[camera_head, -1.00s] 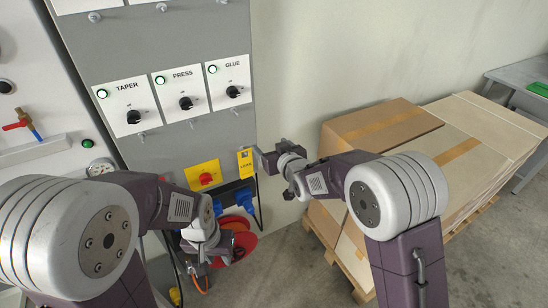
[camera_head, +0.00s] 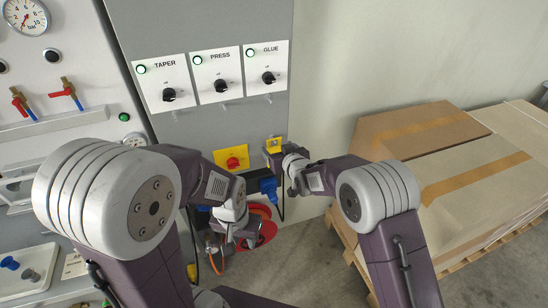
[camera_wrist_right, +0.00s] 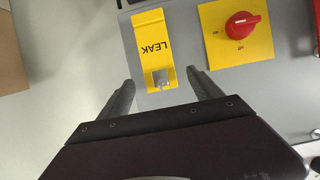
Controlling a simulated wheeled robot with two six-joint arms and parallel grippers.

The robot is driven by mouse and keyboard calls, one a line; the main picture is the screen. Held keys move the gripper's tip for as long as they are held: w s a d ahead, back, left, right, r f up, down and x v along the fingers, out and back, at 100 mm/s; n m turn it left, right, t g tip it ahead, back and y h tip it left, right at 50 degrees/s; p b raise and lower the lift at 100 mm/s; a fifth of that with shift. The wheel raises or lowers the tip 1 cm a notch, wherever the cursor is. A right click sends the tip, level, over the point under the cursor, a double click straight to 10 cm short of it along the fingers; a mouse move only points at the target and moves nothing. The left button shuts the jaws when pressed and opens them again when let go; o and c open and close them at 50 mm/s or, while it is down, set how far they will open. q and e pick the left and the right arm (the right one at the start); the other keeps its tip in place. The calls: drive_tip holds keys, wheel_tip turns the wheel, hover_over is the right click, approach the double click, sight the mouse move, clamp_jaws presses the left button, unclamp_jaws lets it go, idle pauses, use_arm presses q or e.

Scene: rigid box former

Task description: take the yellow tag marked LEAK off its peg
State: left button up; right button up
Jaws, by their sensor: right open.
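The yellow tag marked LEAK (camera_head: 273,145) hangs on the grey panel, to the right of a red rotary switch. In the right wrist view the tag (camera_wrist_right: 153,42) shows upside down, with a small metal peg (camera_wrist_right: 161,78) at its lower end in that picture. My right gripper (camera_wrist_right: 160,78) is open, with one finger on each side of the peg end, apart from the tag. In the head view the right gripper (camera_head: 279,158) covers the tag's lower part. My left gripper (camera_head: 242,238) is low in front of the panel; its fingers are too small to read.
The red switch on its yellow plate (camera_head: 232,160) is beside the tag. Blue plugs (camera_head: 268,186) and a red reel (camera_head: 262,224) are below. Labelled knobs (camera_head: 221,85) are above. Cardboard stacks (camera_head: 440,150) stand on a pallet at the right.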

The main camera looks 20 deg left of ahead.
sight(274, 146)
drive_tip(key=x, duration=0.3)
drive_tip(key=shift+w+f, duration=0.25)
drive_tip(key=shift+f, duration=0.1)
drive_tip(key=shift+s+r, duration=0.1)
drive_tip(key=c, duration=0.3)
clamp_jaws()
